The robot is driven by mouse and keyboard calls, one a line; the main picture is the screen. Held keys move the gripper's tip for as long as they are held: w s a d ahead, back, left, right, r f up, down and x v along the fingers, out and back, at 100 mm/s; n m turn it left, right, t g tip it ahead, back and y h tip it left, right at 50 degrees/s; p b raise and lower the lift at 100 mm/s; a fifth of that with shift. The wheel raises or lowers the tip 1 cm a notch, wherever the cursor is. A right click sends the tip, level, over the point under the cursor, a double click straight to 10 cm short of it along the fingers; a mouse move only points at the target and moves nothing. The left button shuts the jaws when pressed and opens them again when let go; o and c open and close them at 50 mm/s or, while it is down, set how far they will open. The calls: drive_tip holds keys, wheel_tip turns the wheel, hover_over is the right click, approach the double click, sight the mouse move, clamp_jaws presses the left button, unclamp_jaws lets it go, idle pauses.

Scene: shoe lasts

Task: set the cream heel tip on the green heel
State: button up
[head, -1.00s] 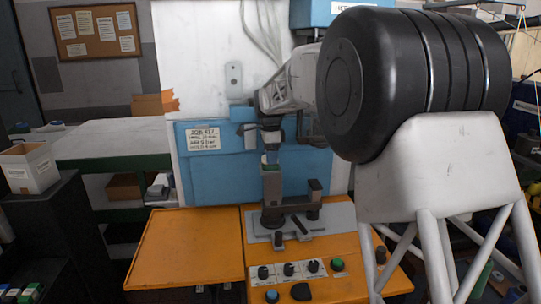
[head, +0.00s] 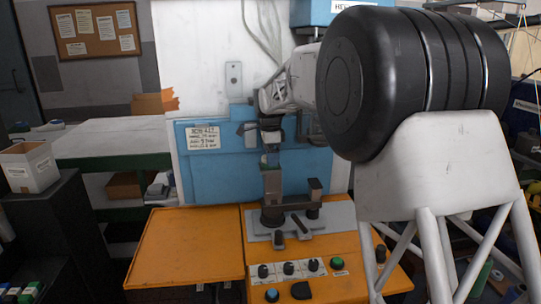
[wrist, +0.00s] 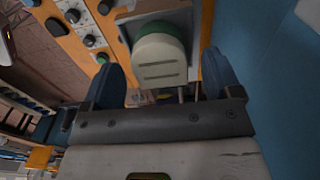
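The cream heel tip (wrist: 160,65) shows in the wrist view, its slotted face toward the camera. The green heel (wrist: 158,28) shows as a band behind it. The tip overlaps the heel and looks seated against it, but I cannot see the contact line. My gripper (wrist: 161,80) is open, with one blue finger on each side of the tip and a visible gap at both sides. In the head view my gripper (head: 270,158) is at the top of the dark upright post; the tip and heel are too small to make out there.
The post stands on a grey plate (head: 340,222) on the orange machine (head: 325,285), with knobs and buttons in front. An orange side shelf (head: 187,245) is bare at left. A blue panel (head: 205,170) stands close behind. A white box (head: 30,167) is far left.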

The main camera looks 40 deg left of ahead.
drive_tip(key=shift+a+r, duration=0.1)
drive_tip(key=shift+r, duration=3.8)
drive_tip(key=shift+s, duration=0.1)
